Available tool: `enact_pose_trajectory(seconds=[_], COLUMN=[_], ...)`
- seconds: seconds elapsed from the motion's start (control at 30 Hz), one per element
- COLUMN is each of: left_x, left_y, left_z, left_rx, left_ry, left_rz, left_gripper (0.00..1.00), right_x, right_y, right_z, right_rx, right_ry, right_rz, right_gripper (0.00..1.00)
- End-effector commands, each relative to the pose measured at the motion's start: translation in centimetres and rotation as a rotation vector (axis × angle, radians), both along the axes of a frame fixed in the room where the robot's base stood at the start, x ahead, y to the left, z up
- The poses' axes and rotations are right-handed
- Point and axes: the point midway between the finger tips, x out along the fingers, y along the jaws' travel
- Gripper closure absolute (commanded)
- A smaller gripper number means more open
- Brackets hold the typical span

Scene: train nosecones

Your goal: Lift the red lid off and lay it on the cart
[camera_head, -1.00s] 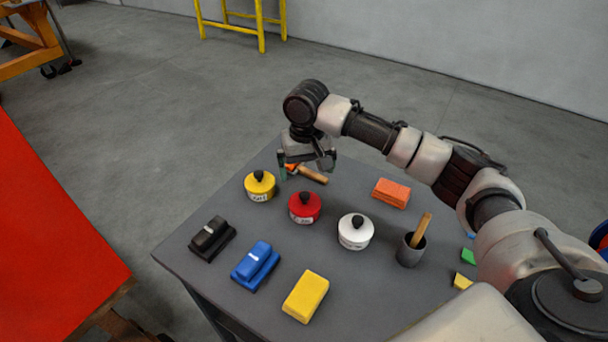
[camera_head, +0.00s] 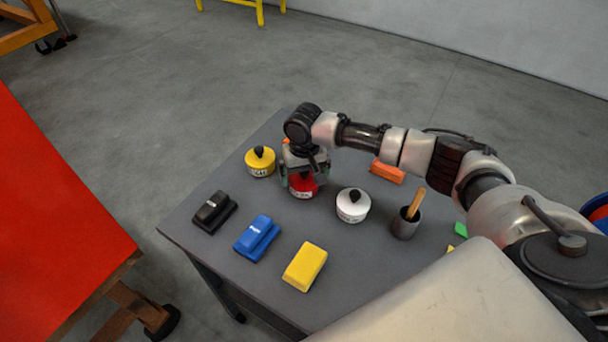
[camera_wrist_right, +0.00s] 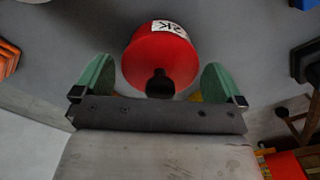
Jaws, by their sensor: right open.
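The red lid with its black knob is on a round red pot (camera_head: 302,192) with a white label, on the grey table (camera_head: 225,265). In the right wrist view the red pot (camera_wrist_right: 160,52) and its black knob (camera_wrist_right: 160,84) lie between the fingers. My right gripper (camera_head: 302,184) is right over the pot and hides much of its top in the head view. Its green-padded fingers (camera_wrist_right: 159,82) are open, one each side of the knob, with gaps visible. A red-topped cart (camera_head: 55,215) with a black wheel stands at the left. My left gripper is not in view.
A yellow pot (camera_head: 260,162) and a white pot (camera_head: 353,206) flank the red one. Black (camera_head: 213,212), blue (camera_head: 256,238) and yellow (camera_head: 305,267) blocks lie in front. A grey cup (camera_head: 406,222) and orange block (camera_head: 387,171) are to the right. The cart's visible top is bare.

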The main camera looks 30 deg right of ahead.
Motion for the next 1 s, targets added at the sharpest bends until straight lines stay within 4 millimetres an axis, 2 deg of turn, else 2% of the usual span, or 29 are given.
enact_pose_trajectory(seconds=[0.17,0.4,0.77,0.87,1.0], left_x=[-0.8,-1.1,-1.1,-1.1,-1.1], left_y=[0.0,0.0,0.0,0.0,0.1], left_z=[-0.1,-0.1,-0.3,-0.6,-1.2], left_rx=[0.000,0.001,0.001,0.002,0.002], left_ry=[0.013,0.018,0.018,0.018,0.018], left_rz=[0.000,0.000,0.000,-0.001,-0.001], left_gripper=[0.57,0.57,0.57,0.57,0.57], right_x=[0.0,0.0,0.1,0.1,0.1], right_y=[0.0,0.0,0.0,0.0,0.0], right_z=[0.0,0.0,0.5,1.4,3.8], right_rx=[0.000,0.000,0.000,0.002,0.002], right_ry=[0.000,0.000,-0.002,-0.005,-0.006], right_rz=[0.000,0.000,0.000,0.000,0.000], right_gripper=[0.00,0.37,0.38,0.38,0.38])
